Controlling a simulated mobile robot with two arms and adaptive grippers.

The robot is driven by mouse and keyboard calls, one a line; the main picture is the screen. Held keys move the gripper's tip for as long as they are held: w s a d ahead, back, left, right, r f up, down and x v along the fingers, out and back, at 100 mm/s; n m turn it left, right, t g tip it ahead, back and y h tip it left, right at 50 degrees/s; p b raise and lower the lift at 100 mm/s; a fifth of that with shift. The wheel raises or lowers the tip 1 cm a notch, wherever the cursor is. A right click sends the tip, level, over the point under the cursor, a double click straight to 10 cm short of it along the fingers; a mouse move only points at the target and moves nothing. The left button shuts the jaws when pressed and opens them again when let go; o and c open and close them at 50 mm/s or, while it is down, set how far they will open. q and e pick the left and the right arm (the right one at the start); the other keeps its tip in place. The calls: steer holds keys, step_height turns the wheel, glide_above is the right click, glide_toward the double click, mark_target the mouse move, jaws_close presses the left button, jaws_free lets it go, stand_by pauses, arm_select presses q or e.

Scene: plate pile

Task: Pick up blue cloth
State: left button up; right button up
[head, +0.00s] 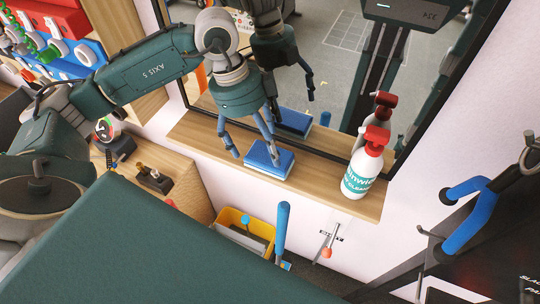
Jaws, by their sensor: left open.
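The blue cloth (269,160) lies as a flat, folded rectangular block on the wooden ledge (212,139) below a mirror. My left gripper (250,146) reaches down from the upper left, with its fingers spread open. The fingertips are at the near left side of the cloth, and I cannot tell if they touch it. The cloth, the gripper and the bottle also show as reflections in the mirror. My right gripper is not in view.
A white spray bottle (361,175) with a red top stands on the ledge right of the cloth. The mirror (345,65) rises behind the ledge. A yellow bin (233,218) is below. Blue-padded hooks (470,220) stick out at the right.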

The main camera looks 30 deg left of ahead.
mark_target(266, 158)
arm_select(q)
steer(key=p+x, duration=0.1)
steer(key=x, duration=0.2)
steer(key=shift+d+f, duration=0.25)
steer(key=shift+f, duration=0.45)
steer(key=shift+c, duration=0.3)
steer(key=c, duration=0.9)
steer(key=shift+c, duration=0.4)
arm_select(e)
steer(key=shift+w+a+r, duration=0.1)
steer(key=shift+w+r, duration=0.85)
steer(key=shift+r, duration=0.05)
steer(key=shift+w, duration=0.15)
